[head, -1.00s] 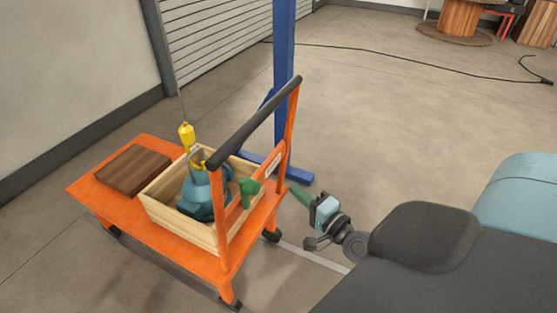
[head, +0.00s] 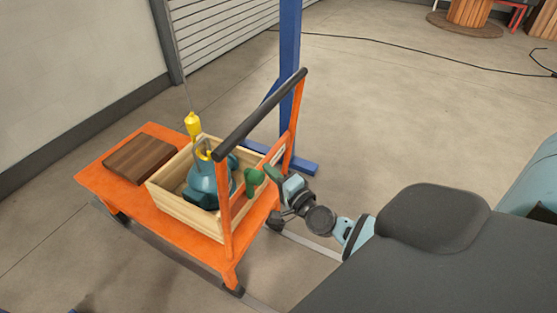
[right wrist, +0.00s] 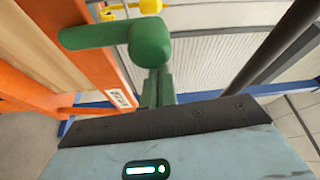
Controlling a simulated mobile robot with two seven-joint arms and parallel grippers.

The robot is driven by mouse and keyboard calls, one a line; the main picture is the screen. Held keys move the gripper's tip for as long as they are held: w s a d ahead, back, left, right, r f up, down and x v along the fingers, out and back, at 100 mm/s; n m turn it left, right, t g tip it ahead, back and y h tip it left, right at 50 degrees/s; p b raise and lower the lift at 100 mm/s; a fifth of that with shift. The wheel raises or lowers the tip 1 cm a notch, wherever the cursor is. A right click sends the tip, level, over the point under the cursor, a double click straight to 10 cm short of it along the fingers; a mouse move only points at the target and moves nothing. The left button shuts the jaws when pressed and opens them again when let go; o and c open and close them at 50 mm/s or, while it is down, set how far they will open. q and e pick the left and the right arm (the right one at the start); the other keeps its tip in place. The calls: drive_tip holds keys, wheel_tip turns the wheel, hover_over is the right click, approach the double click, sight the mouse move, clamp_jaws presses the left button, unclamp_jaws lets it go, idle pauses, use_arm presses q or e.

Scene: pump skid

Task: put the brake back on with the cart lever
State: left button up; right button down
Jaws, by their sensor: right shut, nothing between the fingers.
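The orange cart (head: 105,185) stands left of centre in the head view, with a black push bar on its upright frame. The green cart lever (head: 253,180) is on the near-right side of that frame. In the right wrist view the lever (right wrist: 105,35) has a round hub and an arm pointing left, roughly level. My right gripper (head: 272,173) is shut and empty, just right of the lever. In the right wrist view its green fingertips (right wrist: 158,85) are together just below the hub; I cannot tell whether they touch it. My left gripper is not in view.
A wooden crate (head: 185,215) on the cart holds a blue pump (head: 203,185) with a yellow hook block (head: 192,124) above it. A brown wooden block (head: 140,158) lies beside the crate. A blue post (head: 289,60) stands behind. The floor to the right is open.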

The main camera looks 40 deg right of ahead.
sight(263, 178)
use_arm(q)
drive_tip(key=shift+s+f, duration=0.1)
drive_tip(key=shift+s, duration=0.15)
use_arm(e)
drive_tip(key=shift+s+a, duration=0.1)
drive_tip(key=shift+a, duration=0.15)
drive_tip(key=shift+s+a+n+t+b, duration=0.25)
drive_tip(key=shift+a+n+t+b, duration=0.1)
drive_tip(key=shift+a+n, duration=0.35)
drive_tip(key=shift+s+a+n+t+b, duration=0.25)
drive_tip(key=shift+a+n+b, duration=0.15)
drive_tip(key=shift+n, duration=0.4)
use_arm(q)
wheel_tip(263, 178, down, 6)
drive_tip(key=b, duration=0.6)
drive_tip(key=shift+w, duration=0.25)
use_arm(e)
drive_tip(key=s+a+f+n+y, duration=0.1)
drive_tip(key=a+f+n+y, duration=0.1)
drive_tip(key=n, duration=0.5)
drive_tip(key=s+a+f+n+t+y, duration=0.1)
drive_tip(key=a+n+y, duration=0.3)
drive_tip(key=n, duration=0.4)
drive_tip(key=shift+s+a+f+y, duration=0.4)
drive_tip(key=shift+s+a+f, duration=0.15)
drive_tip(key=shift+a+f, duration=0.15)
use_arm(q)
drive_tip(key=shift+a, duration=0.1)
